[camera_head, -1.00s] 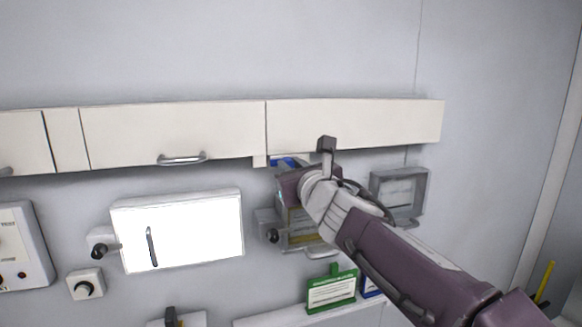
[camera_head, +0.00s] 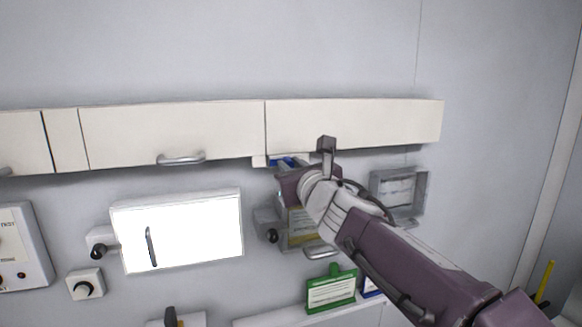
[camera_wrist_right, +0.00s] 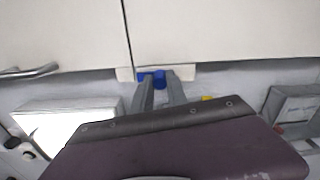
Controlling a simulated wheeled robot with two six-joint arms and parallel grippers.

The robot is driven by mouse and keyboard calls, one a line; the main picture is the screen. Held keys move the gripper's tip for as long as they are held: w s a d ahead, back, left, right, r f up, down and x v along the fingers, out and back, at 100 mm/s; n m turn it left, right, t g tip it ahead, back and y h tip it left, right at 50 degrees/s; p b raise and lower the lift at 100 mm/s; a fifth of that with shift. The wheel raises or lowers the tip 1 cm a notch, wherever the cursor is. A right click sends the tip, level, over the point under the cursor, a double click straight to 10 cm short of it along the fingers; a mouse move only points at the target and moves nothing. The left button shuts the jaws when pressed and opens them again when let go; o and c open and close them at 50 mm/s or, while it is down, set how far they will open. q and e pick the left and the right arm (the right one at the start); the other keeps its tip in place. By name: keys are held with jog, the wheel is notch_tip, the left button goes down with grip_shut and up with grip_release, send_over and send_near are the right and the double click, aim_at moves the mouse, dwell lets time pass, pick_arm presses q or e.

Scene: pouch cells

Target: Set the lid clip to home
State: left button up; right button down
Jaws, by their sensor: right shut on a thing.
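A small blue part (camera_wrist_right: 153,77) sits in a pale mount (camera_wrist_right: 188,72) under the lower edge of the wall cabinets, by the seam between two doors. I take it to be the lid clip; its exact setting is too small to read. In the head view the blue part (camera_head: 285,161) is partly hidden by my right wrist. My right gripper (camera_wrist_right: 160,86) reaches up to it, and its fingertips are closed on the blue part. My left gripper is not in view.
Cream wall cabinets (camera_head: 355,120) run just above the gripper. A white box with a handle (camera_head: 190,230) is on the wall to the left. A grey open-fronted box (camera_head: 422,190) is to the right. A green-framed card (camera_head: 331,291) stands below the arm.

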jog(key=a, duration=0.2)
jog(key=s+a+b, duration=0.1)
jog(key=a, duration=0.1)
jog(key=shift+s, duration=0.15)
dwell(0.4)
jog(key=c, duration=1.3)
grip_release()
jog(key=shift+a, duration=0.2)
jog(key=shift+s, duration=0.15)
